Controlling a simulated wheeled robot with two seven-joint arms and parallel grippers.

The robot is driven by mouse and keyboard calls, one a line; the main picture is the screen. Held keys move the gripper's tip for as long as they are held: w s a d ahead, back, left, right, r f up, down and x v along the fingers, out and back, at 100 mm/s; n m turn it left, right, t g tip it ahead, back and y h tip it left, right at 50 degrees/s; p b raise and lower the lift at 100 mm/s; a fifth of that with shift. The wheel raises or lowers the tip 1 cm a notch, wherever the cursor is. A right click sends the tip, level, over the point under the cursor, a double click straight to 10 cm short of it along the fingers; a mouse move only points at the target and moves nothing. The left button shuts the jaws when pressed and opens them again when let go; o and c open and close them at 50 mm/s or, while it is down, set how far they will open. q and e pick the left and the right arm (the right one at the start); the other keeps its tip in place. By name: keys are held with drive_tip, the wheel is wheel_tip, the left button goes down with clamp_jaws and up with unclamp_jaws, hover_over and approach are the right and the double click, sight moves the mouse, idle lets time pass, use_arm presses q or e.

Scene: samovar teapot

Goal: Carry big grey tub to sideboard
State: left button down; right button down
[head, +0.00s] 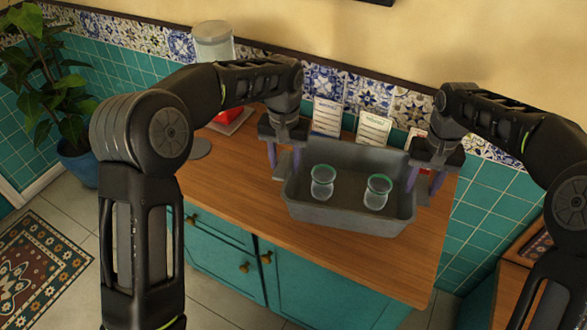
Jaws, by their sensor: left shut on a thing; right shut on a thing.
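The big grey tub (345,217) is at the wooden top of the teal sideboard (240,215), near its right part. I cannot tell whether it rests on the top or hangs just above it. Two clear glasses with green rims, a left one (322,184) and a right one (376,193), stand upright inside the tub. My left gripper (284,172) is shut on the tub's left end wall. My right gripper (424,182) is shut on the tub's right end wall. The fingertips are partly hidden at the walls.
Two printed cards (326,117) (373,129) stand behind the tub against the tiled wall. A red item (229,117) and a pale canister (213,42) are at the back left, partly behind my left arm. A potted plant (75,160) stands on the floor at left.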

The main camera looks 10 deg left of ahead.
use_arm(q)
drive_tip(key=shift+f, duration=0.1)
use_arm(e)
drive_tip(key=shift+f, duration=0.1)
